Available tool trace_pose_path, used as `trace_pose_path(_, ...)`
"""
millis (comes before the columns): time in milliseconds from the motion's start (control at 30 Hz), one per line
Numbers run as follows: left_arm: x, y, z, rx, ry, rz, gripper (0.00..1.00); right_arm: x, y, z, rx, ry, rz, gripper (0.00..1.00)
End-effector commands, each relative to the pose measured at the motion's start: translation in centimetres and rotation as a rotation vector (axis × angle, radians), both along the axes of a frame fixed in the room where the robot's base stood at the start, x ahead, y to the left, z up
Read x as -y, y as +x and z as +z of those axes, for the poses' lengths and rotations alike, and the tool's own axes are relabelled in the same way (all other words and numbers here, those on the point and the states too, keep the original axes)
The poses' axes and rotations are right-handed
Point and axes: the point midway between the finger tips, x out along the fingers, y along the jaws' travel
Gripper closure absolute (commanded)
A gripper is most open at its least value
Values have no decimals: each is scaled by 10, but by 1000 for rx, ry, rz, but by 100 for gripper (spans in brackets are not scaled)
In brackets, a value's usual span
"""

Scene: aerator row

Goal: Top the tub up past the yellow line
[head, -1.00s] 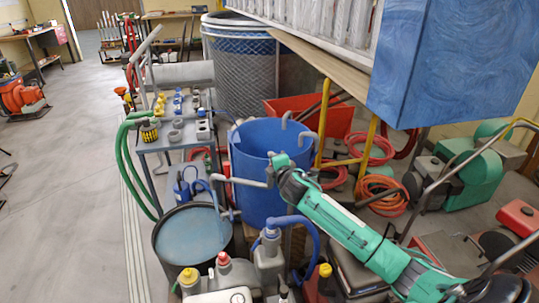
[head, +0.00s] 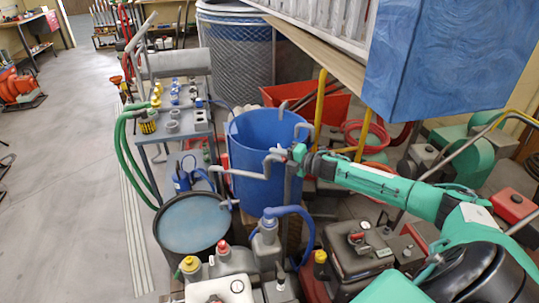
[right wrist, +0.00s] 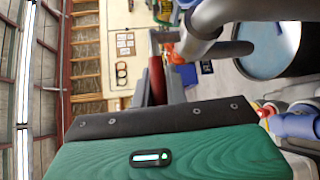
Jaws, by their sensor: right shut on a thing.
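A dark round tub (head: 193,222) holds blue-tinted water and stands left of centre; it also shows at the top right of the right wrist view (right wrist: 285,40). I cannot make out a yellow line on it. A tall blue barrel (head: 250,187) stands behind it to the right. A bent grey pipe (head: 240,174) runs across the barrel's front towards the tub's side. My right gripper (head: 293,153) is at the pipe's right end, shut on a slim red handle (right wrist: 157,82); its grip is partly hidden in the head view. My left gripper is not in view.
Jugs with coloured caps (head: 222,290) crowd the front, beside a dark canister (head: 358,250). A grey bench (head: 175,135) with small fittings and green hoses stands behind the tub. A large blue box (head: 445,65) overhangs at upper right.

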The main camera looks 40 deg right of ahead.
Motion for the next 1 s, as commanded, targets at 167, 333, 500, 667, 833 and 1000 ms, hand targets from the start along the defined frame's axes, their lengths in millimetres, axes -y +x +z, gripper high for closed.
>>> trace_pose_path(167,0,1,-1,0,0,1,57,8,-7,-3,-4,-1,29,100)
trace_pose_path(333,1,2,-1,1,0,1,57,9,-8,-3,-3,0,37,100)
trace_pose_path(500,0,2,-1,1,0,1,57,9,-9,-3,-3,0,37,100)
trace_pose_path(667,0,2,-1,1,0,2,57,9,-8,-2,-3,0,37,80)
trace_pose_path(833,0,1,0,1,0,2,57,10,-8,-2,-2,-1,36,77)
trace_pose_path(1000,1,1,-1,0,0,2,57,10,-9,-1,-1,0,36,77)
